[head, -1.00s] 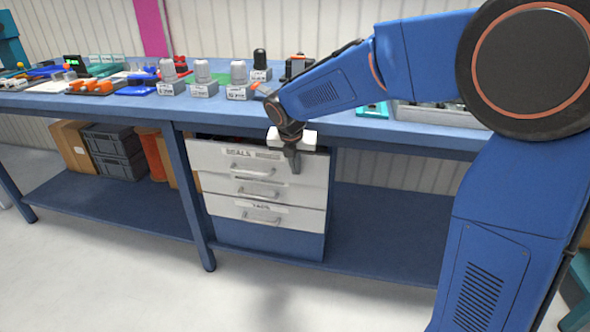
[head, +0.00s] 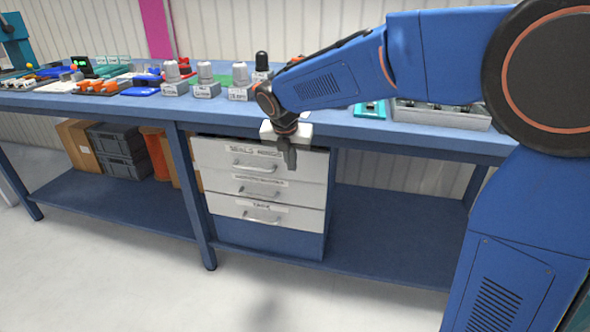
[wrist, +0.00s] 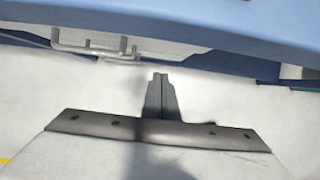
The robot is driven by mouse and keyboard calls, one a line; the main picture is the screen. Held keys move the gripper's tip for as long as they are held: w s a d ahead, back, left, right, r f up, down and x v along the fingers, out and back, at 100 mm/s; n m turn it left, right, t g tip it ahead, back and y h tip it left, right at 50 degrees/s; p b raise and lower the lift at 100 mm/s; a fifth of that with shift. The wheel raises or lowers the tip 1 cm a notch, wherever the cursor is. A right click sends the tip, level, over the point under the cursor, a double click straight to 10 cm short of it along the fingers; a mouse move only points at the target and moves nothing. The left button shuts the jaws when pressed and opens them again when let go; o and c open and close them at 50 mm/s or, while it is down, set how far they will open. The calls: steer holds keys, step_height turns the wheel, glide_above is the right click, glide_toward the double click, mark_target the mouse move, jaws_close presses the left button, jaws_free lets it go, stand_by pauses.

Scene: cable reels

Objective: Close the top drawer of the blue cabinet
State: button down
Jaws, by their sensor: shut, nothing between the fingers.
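The blue cabinet (head: 268,243) stands under the bench, with three white drawer fronts stacked above its blue base. The top drawer (head: 215,155) looks flush or nearly flush with the two below; a small remaining gap is hard to judge. Its grey bar handle (head: 254,167) is clear of my gripper. My gripper (head: 291,165) is shut and empty, pointing down at the right part of the top drawer's front. Contact with the front cannot be told. In the wrist view the closed fingers (wrist: 160,78) show at the middle, with a drawer handle (wrist: 95,46) to their left.
The blue bench top (head: 330,122) overhangs the cabinet just above and behind my gripper. Its leg (head: 190,195) stands left of the cabinet. Grey crates (head: 118,150) sit on the lower shelf at left. The shelf right of the cabinet and the floor in front are clear.

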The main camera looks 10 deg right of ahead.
steer(key=v, duration=0.5)
steer(key=c, duration=2.2)
jaws_free()
steer(key=shift+r, duration=0.2)
steer(key=shift+o, duration=0.6)
steer(key=s+d+r+m, duration=0.1)
steer(key=s+d+m, duration=0.4)
steer(key=d, duration=0.1)
steer(key=shift+s+d, duration=0.15)
steer(key=shift+d, duration=0.2)
steer(key=s+d+f+m+t, duration=0.1)
steer(key=s+d+f+m, duration=0.2)
steer(key=s+d+m, duration=0.65)
steer(key=s+d+f+m+t, duration=0.1)
steer(key=s+d+f+m, duration=0.2)
steer(key=s+d+m, duration=0.65)
steer(key=w+a+n+t+y, duration=0.1)
steer(key=w+a+t, duration=0.2)
steer(key=w, duration=0.7)
steer(key=w+a+n+t+y, duration=0.1)
steer(key=w+a+t+y, duration=0.15)
steer(key=w, duration=0.75)
steer(key=n+g+y, duration=0.2)
steer(key=n+y, duration=0.8)
steer(key=n, duration=0.2)
glide_toward(257, 170)
steer(key=x, duration=1.1)
steer(key=shift+w+a+f, duration=0.1)
steer(key=shift+w+a, duration=0.15)
steer(key=shift+w, duration=0.05)
